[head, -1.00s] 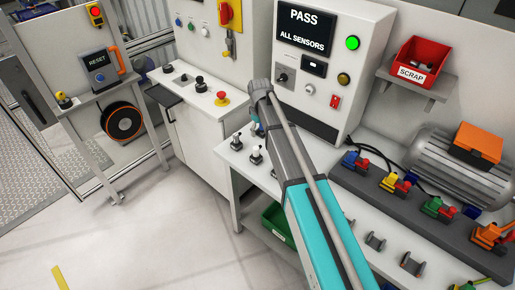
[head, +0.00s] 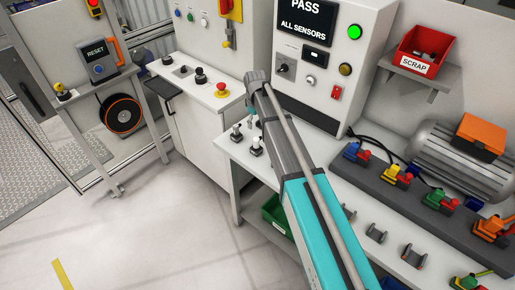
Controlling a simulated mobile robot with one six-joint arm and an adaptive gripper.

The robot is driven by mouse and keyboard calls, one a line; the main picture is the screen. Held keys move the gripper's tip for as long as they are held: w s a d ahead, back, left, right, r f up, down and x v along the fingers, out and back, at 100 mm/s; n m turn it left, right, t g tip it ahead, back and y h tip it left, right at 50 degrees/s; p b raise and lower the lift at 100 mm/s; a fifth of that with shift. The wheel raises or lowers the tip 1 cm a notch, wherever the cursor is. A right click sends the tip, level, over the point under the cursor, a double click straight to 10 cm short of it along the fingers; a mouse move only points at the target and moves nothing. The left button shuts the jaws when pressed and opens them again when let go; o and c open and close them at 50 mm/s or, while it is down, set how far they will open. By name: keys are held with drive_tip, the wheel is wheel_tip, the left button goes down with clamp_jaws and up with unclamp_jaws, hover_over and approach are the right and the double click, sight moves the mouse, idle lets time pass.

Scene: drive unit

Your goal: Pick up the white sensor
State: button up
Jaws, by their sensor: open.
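Small pieces with white tops and dark bases stand on the white bench at the left of my arm in the head view. One white-topped piece (head: 257,144) is close to the arm, and another (head: 236,131) is farther left. They look like white sensors, but they are too small to tell which is meant. My arm reaches up across the middle of the view and hides part of the bench.
A test cabinet (head: 318,75) with a PASS display and lit green lamp stands behind the bench. A red SCRAP bin (head: 423,50) sits on a shelf at right. A grey rail (head: 380,190) carries several coloured connectors. A green bin (head: 275,214) is below the bench.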

sight(256, 139)
drive_tip(key=shift+f+b, duration=2.85)
drive_tip(key=shift+f, duration=0.35)
drive_tip(key=shift+f, duration=0.1)
drive_tip(key=f+b, duration=0.3)
drive_tip(key=shift+w, duration=0.25)
drive_tip(key=shift+f+b, duration=0.95)
drive_tip(key=shift+b, duration=0.15)
clamp_jaws()
